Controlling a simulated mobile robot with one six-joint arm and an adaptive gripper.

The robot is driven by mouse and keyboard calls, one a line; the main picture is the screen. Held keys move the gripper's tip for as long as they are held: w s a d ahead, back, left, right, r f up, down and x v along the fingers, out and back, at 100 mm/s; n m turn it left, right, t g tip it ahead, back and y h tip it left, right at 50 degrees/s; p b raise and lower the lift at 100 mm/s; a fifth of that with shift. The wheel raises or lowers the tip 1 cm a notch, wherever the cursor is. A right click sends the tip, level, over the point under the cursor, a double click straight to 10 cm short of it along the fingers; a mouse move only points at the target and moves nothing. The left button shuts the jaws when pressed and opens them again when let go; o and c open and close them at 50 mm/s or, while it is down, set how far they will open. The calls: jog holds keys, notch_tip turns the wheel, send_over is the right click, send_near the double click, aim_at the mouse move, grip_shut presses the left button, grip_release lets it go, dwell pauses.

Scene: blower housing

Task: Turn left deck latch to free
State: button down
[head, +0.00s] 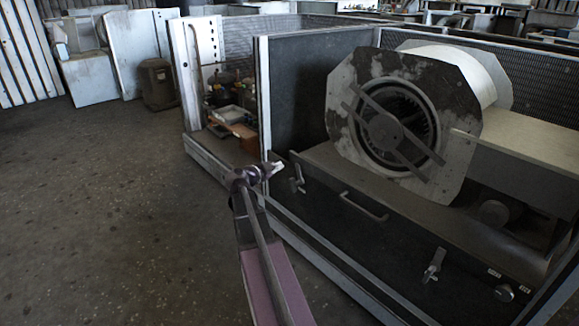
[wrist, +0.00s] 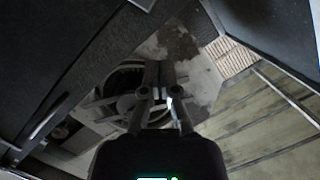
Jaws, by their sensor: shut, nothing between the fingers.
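The left deck latch (head: 297,173) is a small grey metal handle on the dark front panel, left of the bar handle. It stands roughly upright. My gripper (head: 277,167) is just left of the latch in the head view; I cannot tell whether they touch. In the wrist view my gripper (wrist: 159,70) has its fingers together, with nothing held between them. I cannot make out the latch clearly in the wrist view. A similar latch (head: 433,266) sits further right on the same panel.
The blower (head: 400,125) with its round inlet stands above the panel. An open bay with loose parts (head: 232,122) is at the left.

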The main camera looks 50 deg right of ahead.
aim_at(296, 163)
jog(key=shift+d, duration=0.1)
jog(key=d, duration=0.3)
jog(key=d+f+b, duration=0.1)
jog(key=d, duration=0.2)
jog(key=d+f+b, duration=0.1)
jog(key=d, duration=0.3)
jog(key=shift+w+d+f, duration=0.1)
jog(key=shift+w, duration=0.05)
jog(key=shift+w+a+f+b, duration=0.2)
jog(key=shift+w+f+b, duration=0.15)
jog(key=shift+f+b, duration=0.2)
jog(key=shift+w+f+b, duration=0.45)
jog(key=shift+f+b, duration=0.15)
jog(key=shift+b, duration=0.2)
jog(key=shift+w+f, duration=0.2)
jog(key=shift+f, duration=0.2)
jog(key=shift+w+d+r, duration=0.1)
jog(key=shift+w+d, duration=0.05)
jog(key=shift+w, duration=0.05)
jog(key=shift+s+r, duration=0.1)
